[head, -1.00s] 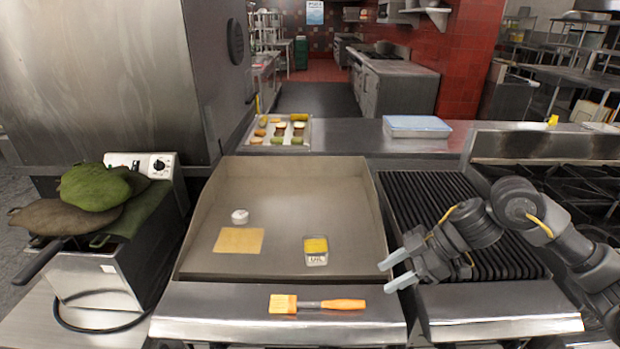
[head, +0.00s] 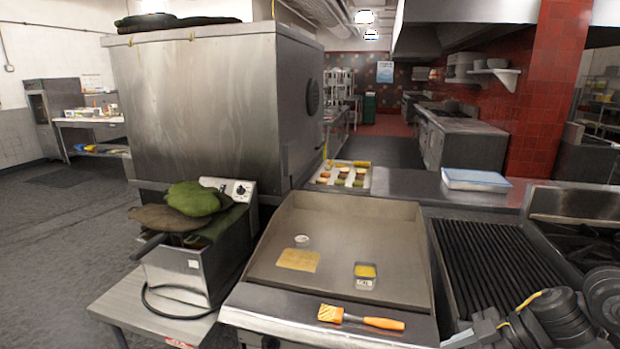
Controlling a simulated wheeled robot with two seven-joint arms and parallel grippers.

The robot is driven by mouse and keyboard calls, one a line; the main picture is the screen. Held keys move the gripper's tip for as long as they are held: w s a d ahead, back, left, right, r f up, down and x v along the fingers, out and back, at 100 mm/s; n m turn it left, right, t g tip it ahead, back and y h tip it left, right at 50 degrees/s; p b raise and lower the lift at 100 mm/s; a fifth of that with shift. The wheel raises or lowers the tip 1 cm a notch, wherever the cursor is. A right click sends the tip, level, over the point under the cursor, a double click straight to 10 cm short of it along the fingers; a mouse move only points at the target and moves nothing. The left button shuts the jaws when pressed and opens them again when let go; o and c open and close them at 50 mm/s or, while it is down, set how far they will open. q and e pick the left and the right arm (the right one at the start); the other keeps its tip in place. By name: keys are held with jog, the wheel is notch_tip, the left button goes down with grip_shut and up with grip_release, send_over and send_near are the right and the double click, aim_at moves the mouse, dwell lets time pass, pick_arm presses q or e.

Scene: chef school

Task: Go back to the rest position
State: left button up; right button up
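My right gripper (head: 462,338) is at the bottom edge, in front of the grill and right of the griddle's front ledge. It is partly cut off by the frame, so its finger gap cannot be made out. It appears to touch nothing. My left gripper is not in view. An orange-handled brush (head: 362,318) lies on the griddle's front ledge. On the griddle (head: 340,225) are a small white round item (head: 302,241), a flat tan square (head: 298,260) and a small container with a yellow top (head: 365,275).
A fryer (head: 180,272) with green and brown cloth-like items on it stands left of the griddle. A ribbed grill (head: 495,265) is on the right. A food tray (head: 343,175) and a blue-lidded container (head: 476,180) sit behind. Open floor lies at far left.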

jog(key=w+a+f+m+t, duration=0.25)
jog(key=a+f+t, duration=0.5)
jog(key=a, duration=0.45)
jog(key=s+d+f+m+g+h, duration=0.25)
jog(key=s+f+m, duration=0.2)
jog(key=s, duration=0.35)
jog(key=s+d+f+m+g+h, duration=0.25)
jog(key=s+d+f, duration=0.2)
jog(key=s, duration=0.35)
jog(key=s+d+f+m+g+h, duration=0.1)
jog(key=s+d+f+m+h, duration=0.1)
jog(key=s+f+m+h, duration=0.4)
jog(key=s+f+n+g+y, duration=0.2)
jog(key=s+f, duration=0.1)
jog(key=f, duration=2.1)
jog(key=s+d+f+g, duration=0.1)
jog(key=s+d+f, duration=0.1)
jog(key=s+f, duration=1.5)
jog(key=shift+d, duration=0.4)
jog(key=shift+n, duration=0.25)
